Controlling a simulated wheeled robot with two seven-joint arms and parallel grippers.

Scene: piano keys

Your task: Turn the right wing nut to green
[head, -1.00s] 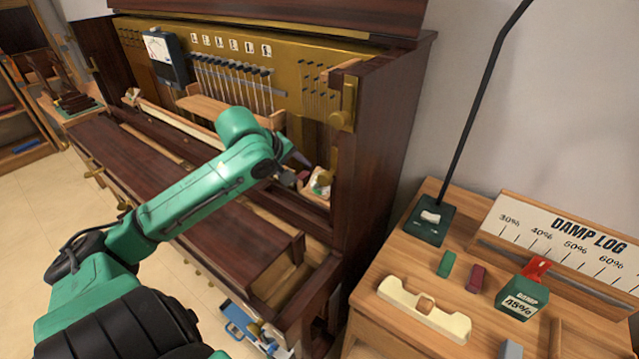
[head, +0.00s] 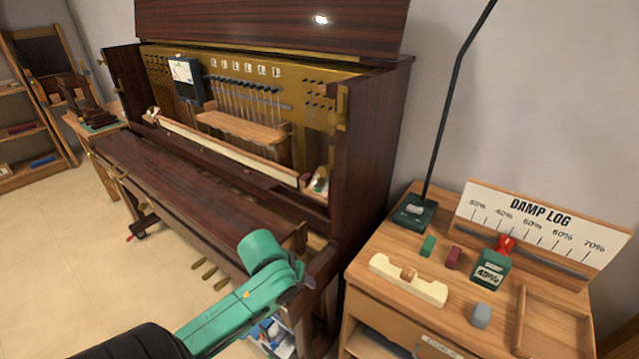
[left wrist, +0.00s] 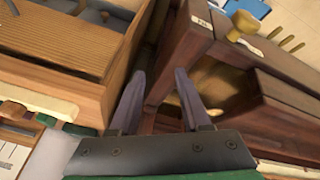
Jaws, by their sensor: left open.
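At the right end of the opened piano's white rail, a small brass fitting with a light, coloured patch (head: 320,181) sits against the inner side wall. It is probably the right wing nut, but it is too small to read its shape or colour setting. A similar fitting (head: 152,115) sits at the rail's left end. My left gripper (head: 308,283) is well below the right fitting, beside the piano's right front corner. In the left wrist view its two fingers (left wrist: 160,98) are apart with nothing between them. My right gripper is not in view.
The piano's dark key lid (head: 180,185) lies in front of the rail. At right, a wooden side table (head: 385,300) holds a white bridge-shaped block (head: 408,280), small coloured blocks, a damp log board (head: 540,225) and a lamp stand. Floor is clear at left.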

